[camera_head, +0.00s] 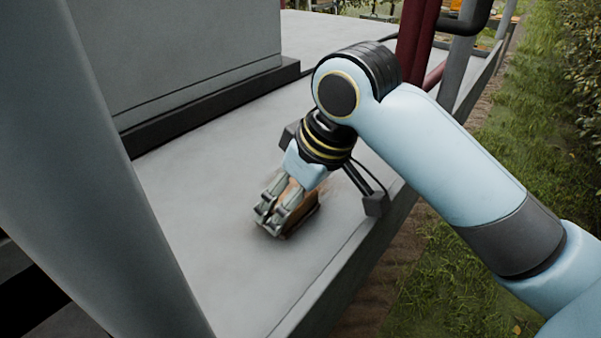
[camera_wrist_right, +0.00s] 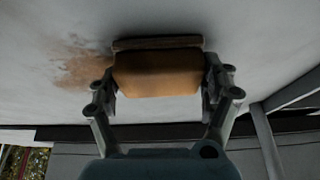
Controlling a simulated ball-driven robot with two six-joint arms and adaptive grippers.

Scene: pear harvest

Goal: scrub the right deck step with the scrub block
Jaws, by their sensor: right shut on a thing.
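My right gripper (camera_head: 272,212) is shut on the scrub block (camera_head: 302,212), low at the grey deck step (camera_head: 220,170). In the right wrist view the block (camera_wrist_right: 157,75) is orange-brown with a darker strip along its far side, and sits between the two fingers. The strip appears to meet the step's surface (camera_wrist_right: 270,40). A brown dirt stain (camera_wrist_right: 82,66) lies on the step beside the block in that view. In the head view, faint brown smudging shows near the gripper. My left gripper is not in view.
A large grey box (camera_head: 190,50) with a dark base stands on the step's far left. Dark red posts (camera_head: 415,40) rise at the back right. The step's right edge drops to grass (camera_head: 440,270). A grey column fills the left foreground.

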